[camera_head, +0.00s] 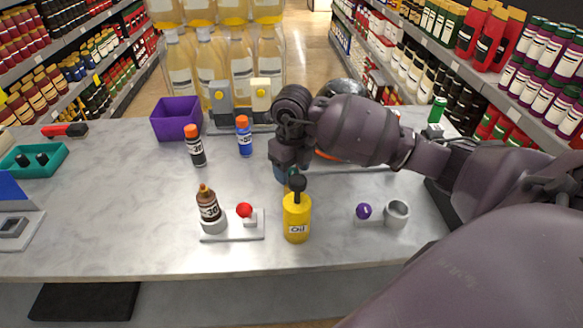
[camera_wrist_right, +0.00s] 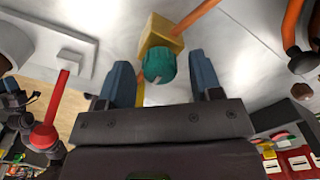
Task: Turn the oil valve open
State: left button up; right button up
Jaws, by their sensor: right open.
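The oil valve shows in the right wrist view as a teal round knob (camera_wrist_right: 159,66) on a brass-coloured block (camera_wrist_right: 160,36), with orange pipes running from it. My right gripper (camera_wrist_right: 161,72) is open, with one blue finger on each side of the knob. I cannot tell whether either finger touches it. In the head view my right gripper (camera_head: 284,171) points down over the middle of the table, behind the yellow oil bottle (camera_head: 297,218). The valve is hidden there behind the gripper and arm. My left gripper is not in view.
A brown bottle (camera_head: 209,211) and a red knob (camera_head: 244,210) are on a white stand at the front. A purple knob (camera_head: 364,211) and grey cup (camera_head: 397,213) stand right.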

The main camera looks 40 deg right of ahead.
jog(key=shift+c, duration=0.7)
jog(key=c, duration=0.8)
